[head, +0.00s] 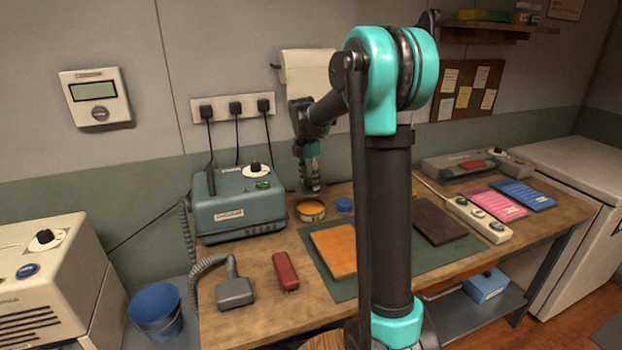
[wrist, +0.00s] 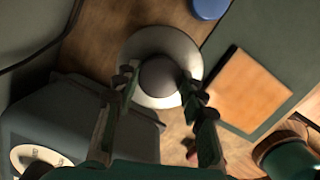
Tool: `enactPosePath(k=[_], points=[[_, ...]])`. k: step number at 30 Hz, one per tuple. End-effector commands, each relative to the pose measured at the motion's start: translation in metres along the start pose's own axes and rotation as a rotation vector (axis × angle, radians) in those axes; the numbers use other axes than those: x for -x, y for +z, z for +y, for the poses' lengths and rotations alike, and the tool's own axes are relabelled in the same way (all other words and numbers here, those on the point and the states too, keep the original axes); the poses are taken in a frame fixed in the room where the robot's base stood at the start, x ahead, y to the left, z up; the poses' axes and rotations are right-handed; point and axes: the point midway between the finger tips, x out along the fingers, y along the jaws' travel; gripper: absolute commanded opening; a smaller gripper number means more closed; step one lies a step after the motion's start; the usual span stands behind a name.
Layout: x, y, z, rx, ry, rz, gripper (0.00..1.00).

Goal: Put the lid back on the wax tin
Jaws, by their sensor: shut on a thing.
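In the wrist view the lid (wrist: 140,50) is a pale disc with a dark round knob (wrist: 158,77) between my fingertips (wrist: 158,84). The lid hides the tin there.
A teal box (head: 238,212) with a dial stands close on the left. A blue round thing (head: 344,204) is right of the tin, and an orange slab (head: 335,250) lies on the green mat in front. A red object (head: 285,271) lies on bare wood.

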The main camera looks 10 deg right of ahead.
Motion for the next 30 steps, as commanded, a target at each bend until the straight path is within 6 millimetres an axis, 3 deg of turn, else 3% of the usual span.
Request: enactPosePath(k=[21,30], points=[[-0.052,-0.006,0.000,0.000,0.000,0.000,0.00],[-0.063,-0.007,0.000,0.000,0.000,0.000,0.00]])
